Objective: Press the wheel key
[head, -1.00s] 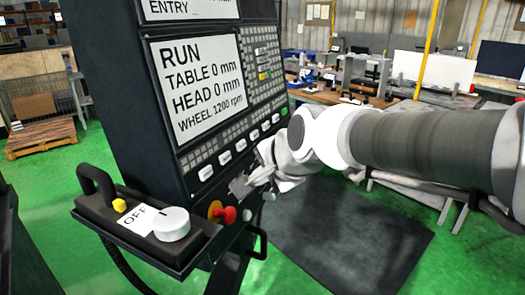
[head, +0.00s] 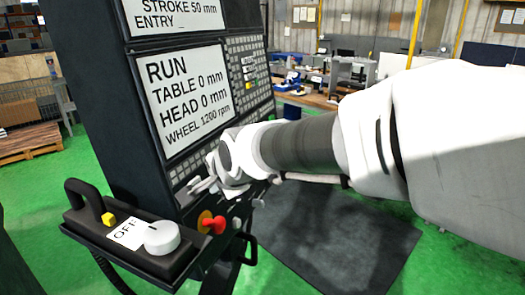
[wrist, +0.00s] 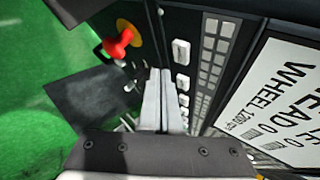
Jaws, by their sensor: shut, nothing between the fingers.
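A row of white keys (wrist: 181,51) runs along the dark control panel beside the screen in the wrist view. I cannot read labels on them, so I cannot tell which is the wheel key. The screen (head: 188,95) reads RUN, TABLE 0 mm, HEAD 0 mm, WHEEL 1200 rpm. My gripper (head: 203,186) is in front of the panel below the screen's lower left and hides much of the key row in the head view. In the wrist view my gripper (wrist: 160,72) has its fingers together and empty, close beside the keys; contact cannot be told.
A red stop button (head: 213,223) on a yellow base sticks out just below my gripper. A side box (head: 110,245) carries a white knob (head: 162,238), a yellow button (head: 108,218) and a black handle. A dark mat (head: 330,240) lies on the green floor.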

